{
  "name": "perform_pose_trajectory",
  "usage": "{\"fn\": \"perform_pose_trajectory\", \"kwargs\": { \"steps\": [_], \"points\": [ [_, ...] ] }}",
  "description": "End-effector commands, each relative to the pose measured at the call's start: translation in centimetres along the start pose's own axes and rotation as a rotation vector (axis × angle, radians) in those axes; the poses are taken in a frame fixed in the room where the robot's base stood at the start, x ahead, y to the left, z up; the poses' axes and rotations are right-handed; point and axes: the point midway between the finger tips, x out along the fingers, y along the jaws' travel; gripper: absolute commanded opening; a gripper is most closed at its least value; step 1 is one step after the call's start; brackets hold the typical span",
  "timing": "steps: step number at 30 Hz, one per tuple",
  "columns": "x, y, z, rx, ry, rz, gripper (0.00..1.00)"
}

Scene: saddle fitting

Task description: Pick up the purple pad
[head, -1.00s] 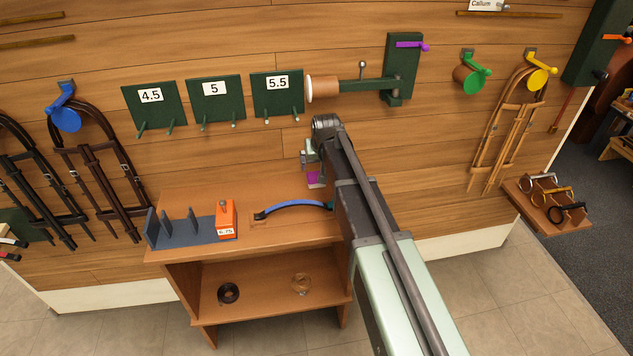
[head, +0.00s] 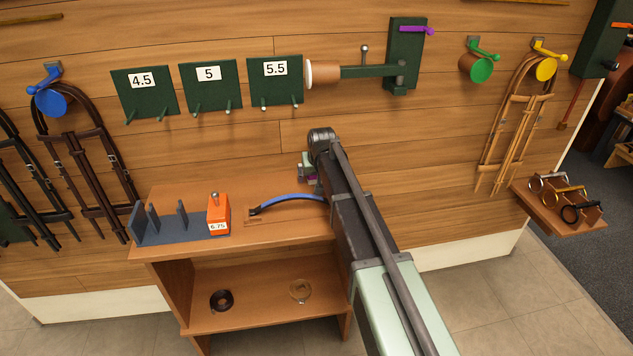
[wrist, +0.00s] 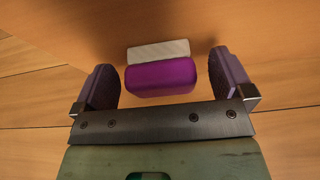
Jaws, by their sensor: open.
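The purple pad (wrist: 160,78) shows in the wrist view as a rounded purple block with a pale strip along its far side. It lies between the two dark fingers of my gripper (wrist: 162,66), with a visible gap on each side. My gripper is open and not touching the pad's sides. In the head view my gripper (head: 308,166) is over the back right of the wooden bench. Only a sliver of purple shows under it there, and my arm hides the rest.
The bench top (head: 262,241) also holds a blue curved strap-like piece (head: 285,198), an orange block marked 6.75 (head: 219,216) and a grey slotted rack (head: 160,232). Green numbered plates (head: 209,87) and a green wall arm (head: 370,72) are on the wall above.

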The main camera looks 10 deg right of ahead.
Motion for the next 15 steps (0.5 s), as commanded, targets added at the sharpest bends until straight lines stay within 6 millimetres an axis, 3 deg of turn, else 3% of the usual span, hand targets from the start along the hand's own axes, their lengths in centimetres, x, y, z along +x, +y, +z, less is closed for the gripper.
{"fn": "perform_pose_trajectory", "kwargs": {
  "steps": [2,12,15],
  "points": [
    [-0.16,0.01,-0.04,0.0,0.0,0.0,0.97],
    [-0.17,0.01,-0.04,0.0,0.0,0.0,0.45],
    [-0.17,0.01,-0.03,0.0,0.0,0.0,0.41]
  ]
}}
